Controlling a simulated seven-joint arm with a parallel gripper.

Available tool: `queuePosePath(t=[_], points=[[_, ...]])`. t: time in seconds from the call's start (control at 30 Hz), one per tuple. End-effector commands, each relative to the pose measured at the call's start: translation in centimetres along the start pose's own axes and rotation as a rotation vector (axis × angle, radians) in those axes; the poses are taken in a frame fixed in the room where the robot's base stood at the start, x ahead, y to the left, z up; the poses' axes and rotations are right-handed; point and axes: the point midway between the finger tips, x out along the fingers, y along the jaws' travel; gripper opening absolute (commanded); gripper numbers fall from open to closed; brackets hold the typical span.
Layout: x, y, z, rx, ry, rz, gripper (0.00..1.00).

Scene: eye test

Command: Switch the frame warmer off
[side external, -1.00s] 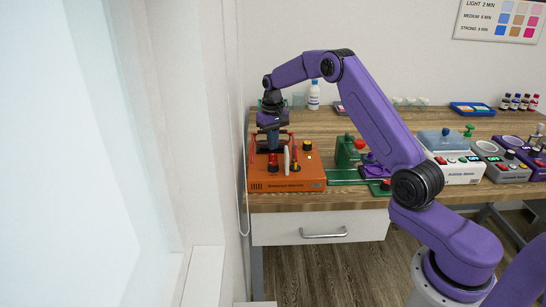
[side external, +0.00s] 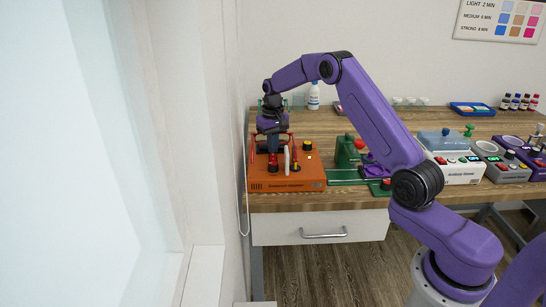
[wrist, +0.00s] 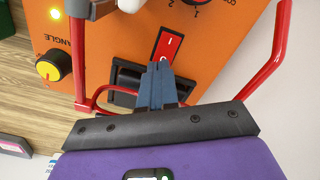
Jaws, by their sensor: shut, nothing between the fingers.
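An orange machine (side external: 285,183) stands at the left end of the bench; its front label is too small to read, so I cannot confirm it is the frame warmer. In the wrist view its orange panel (wrist: 215,50) carries a red rocker switch (wrist: 170,43) marked I and O. My gripper (side external: 273,150) is over this machine, pointing down. In the wrist view the gripper (wrist: 158,67) is shut and empty, its tips at the O end of the rocker. I cannot tell whether they touch it.
Red bars (wrist: 278,50) flank the gripper closely. A yellow-topped knob (wrist: 49,65) sits beside the lamp. A green device (side external: 347,150) stands to the right, then a white device (side external: 455,172) and grey device (side external: 507,172). A white bottle (side external: 313,96) stands behind.

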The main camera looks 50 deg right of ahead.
Motion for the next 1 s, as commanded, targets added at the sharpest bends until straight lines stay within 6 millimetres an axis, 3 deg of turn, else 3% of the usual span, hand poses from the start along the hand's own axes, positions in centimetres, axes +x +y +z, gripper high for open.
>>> queuePosePath(t=[0.43, 1.0], points=[[0.1, 0.0, 0.0, 0.000, 0.000, 0.000, 0.00], [-3.8, 0.0, -0.1, 0.000, 0.002, 0.000, 0.00]])
